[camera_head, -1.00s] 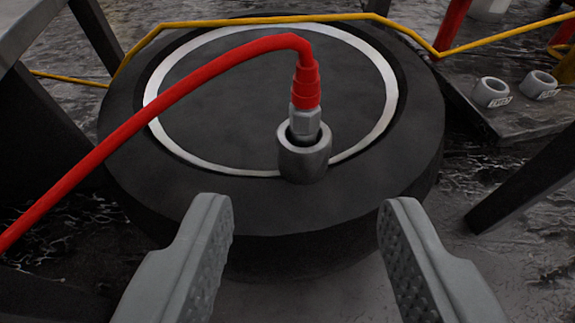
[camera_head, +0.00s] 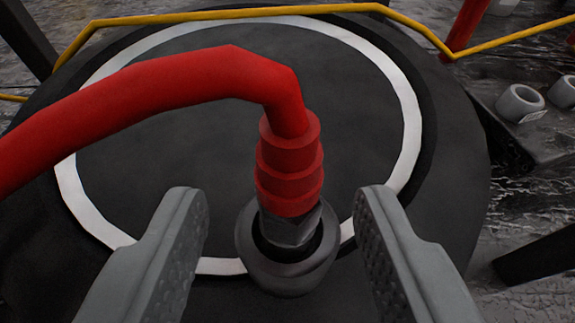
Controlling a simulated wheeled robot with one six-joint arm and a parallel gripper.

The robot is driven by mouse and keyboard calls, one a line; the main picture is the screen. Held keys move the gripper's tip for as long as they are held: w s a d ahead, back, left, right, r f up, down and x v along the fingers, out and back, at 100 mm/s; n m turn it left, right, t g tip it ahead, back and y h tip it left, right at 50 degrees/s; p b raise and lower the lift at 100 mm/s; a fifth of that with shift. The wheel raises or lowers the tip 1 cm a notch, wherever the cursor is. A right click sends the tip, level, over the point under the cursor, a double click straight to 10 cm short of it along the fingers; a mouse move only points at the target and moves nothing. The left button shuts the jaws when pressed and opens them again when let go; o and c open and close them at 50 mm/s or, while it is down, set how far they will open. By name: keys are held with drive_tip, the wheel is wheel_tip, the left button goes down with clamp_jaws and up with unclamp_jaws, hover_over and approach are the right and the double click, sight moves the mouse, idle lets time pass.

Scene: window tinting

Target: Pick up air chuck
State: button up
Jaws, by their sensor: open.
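The air chuck (camera_head: 290,180) has a red ribbed collar and a grey metal nut below it. It stands upright with its lower end in a round grey metal socket (camera_head: 287,277) on a dark round disc with a white ring. A red hose (camera_head: 150,95) runs from its top to the left edge. My gripper (camera_head: 280,205) is open. One finger is on each side of the chuck's lower part, with a gap visible on both sides. Contact is not visible.
The dark round disc (camera_head: 225,110) fills the middle. A yellow cable (camera_head: 240,13) crosses behind it. Two grey rings (camera_head: 520,103) sit on a dark plate at the right. A red post (camera_head: 466,22) and dark legs stand near the edges.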

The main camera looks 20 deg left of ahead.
sight(290, 214)
drive_tip(key=shift+x, duration=2.45)
drive_tip(key=shift+w+d+r, duration=0.1)
drive_tip(key=shift+w+d, duration=0.05)
clamp_jaws()
